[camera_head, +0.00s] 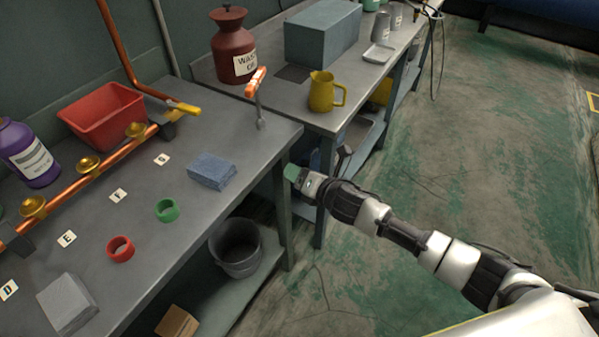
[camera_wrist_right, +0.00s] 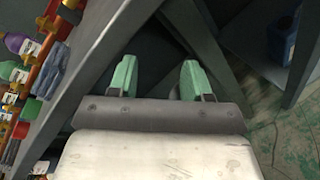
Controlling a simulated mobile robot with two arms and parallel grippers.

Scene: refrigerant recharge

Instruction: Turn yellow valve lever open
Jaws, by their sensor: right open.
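The yellow valve lever (camera_head: 184,108) sits at the far end of the copper pipe (camera_head: 110,165), near the back of the grey workbench. It points to the right, roughly in line with the pipe. My right gripper (camera_head: 290,171) is off the bench's right edge, well to the right of the lever and apart from it. In the right wrist view its two green fingers (camera_wrist_right: 158,78) are spread with nothing between them. The wrist view shows the bench edge and legs ahead. My left gripper is in neither view.
On the workbench (camera_head: 135,282) are a red bin (camera_head: 103,114), a blue cloth (camera_head: 211,170), green (camera_head: 167,209) and red (camera_head: 120,248) rings and an orange-handled upright tool (camera_head: 257,90). A second bench holds a yellow jug (camera_head: 325,92). A bucket (camera_head: 236,247) stands below. The floor at right is open.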

